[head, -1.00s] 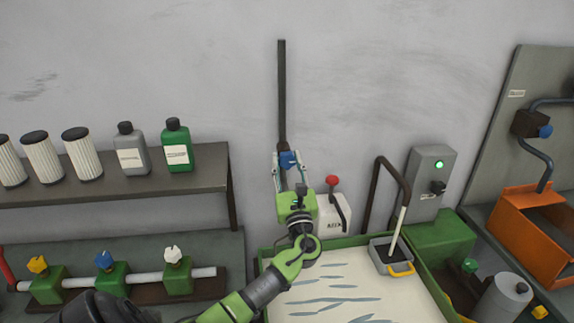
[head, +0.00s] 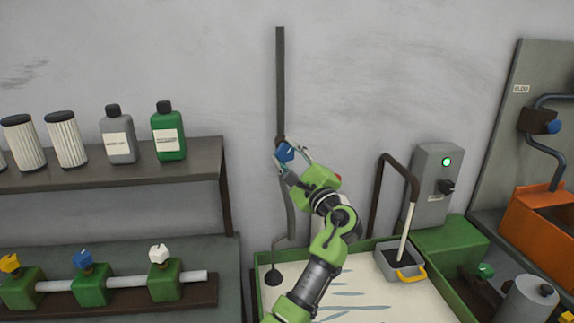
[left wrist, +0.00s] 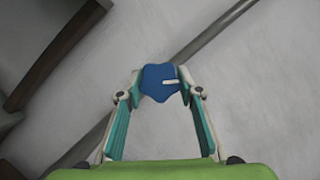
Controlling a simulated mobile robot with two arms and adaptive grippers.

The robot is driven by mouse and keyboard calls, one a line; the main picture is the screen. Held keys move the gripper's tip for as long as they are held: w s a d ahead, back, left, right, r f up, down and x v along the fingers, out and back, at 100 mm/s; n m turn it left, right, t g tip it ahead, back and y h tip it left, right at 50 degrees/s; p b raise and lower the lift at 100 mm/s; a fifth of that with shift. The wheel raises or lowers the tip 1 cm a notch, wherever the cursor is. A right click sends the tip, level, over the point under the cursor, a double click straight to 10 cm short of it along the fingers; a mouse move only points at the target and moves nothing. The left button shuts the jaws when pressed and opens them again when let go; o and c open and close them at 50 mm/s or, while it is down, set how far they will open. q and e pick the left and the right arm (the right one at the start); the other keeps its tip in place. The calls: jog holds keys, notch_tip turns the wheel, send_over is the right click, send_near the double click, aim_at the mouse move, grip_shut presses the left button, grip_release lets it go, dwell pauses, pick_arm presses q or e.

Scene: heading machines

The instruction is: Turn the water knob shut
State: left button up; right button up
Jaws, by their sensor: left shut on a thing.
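The blue water knob (head: 285,151) sits on a dark vertical pipe (head: 281,85) on the grey wall. My left gripper (head: 288,155) is shut on this knob, with one finger on either side, and reaches it from the lower right. In the left wrist view the blue knob (left wrist: 158,84) shows between the two fingertips (left wrist: 160,92), with a short white mark on its face. The pipe runs diagonally behind it in that view. My right gripper is not in view.
A shelf (head: 110,170) with bottles and white filters is at the left. Below it is a manifold with yellow, blue (head: 83,258) and white knobs. A green-rimmed tray (head: 262,290) lies below the pipe. A grey switch box (head: 433,170) with a lit green lamp stands right.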

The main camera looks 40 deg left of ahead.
pick_arm(q)
jog(key=n+g+b, duration=0.1)
jog(key=n, duration=0.3)
jog(key=shift+h+b, duration=0.3)
jog(key=shift+h, duration=0.1)
jog(key=shift+r+n+g+h+b, duration=0.1)
jog(key=shift+n+g+h+b, duration=0.35)
jog(key=shift+n, duration=1.35)
jog(key=o, duration=1.1)
jog(key=shift+d, duration=0.1)
jog(key=v, duration=1.2)
jog(key=shift+s+r, duration=0.1)
jog(key=shift+r, duration=0.15)
